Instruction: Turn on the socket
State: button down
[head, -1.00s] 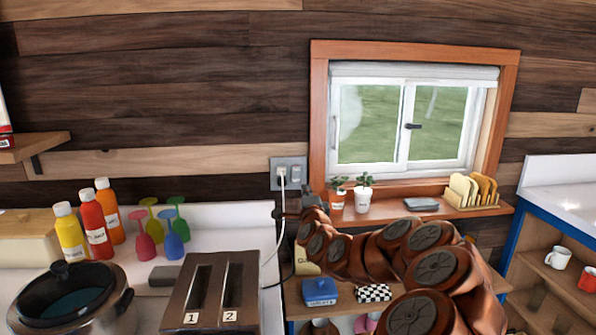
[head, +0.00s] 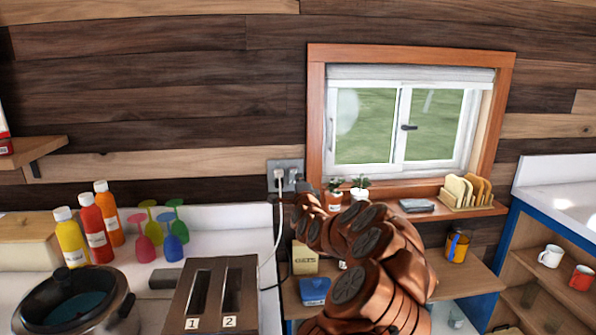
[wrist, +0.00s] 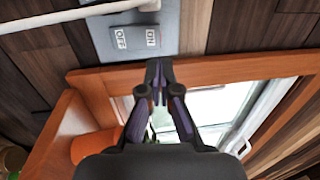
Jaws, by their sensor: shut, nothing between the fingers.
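The socket (head: 271,181) is a grey plate on the wood wall, left of the window, with a white plug (head: 279,173) and cable in its left part. In the wrist view the socket plate (wrist: 136,52) fills the top, with OFF and ON labels side by side. Whether its switch is on or off I cannot tell. My gripper (wrist: 158,68) is shut and empty, its tips at the plate's lower edge in the picture. Whether they touch it is unclear. In the head view my gripper (head: 304,186) is small, just right of the socket.
The orange window frame (head: 316,120) and sill with potted plants (head: 360,188) lie right of my gripper. The white cable (head: 277,225) hangs beside the toaster (head: 212,300). Bottles, coloured goblets and a pot stand on the left counter.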

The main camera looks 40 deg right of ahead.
jog(key=shift+p+x, duration=1)
jog(key=shift+x, duration=1.55)
jog(key=shift+w+d+g+b, duration=0.25)
jog(key=shift+w+g+b, duration=0.1)
jog(key=shift+b, duration=0.65)
jog(key=shift+r+p, duration=0.1)
jog(key=shift+p, duration=0.2)
jog(key=shift+s, duration=0.15)
jog(key=shift+s+a+b, duration=0.25)
jog(key=shift+s+b, duration=0.1)
jog(key=shift+s, duration=0.15)
jog(key=b, duration=0.3)
send_near(297, 169)
jog(key=s+a+r, duration=0.2)
jog(key=s, duration=0.2)
jog(key=shift+s+a+r+b, duration=0.1)
jog(key=shift+s+a+b, duration=0.25)
jog(key=shift+s+a, duration=0.3)
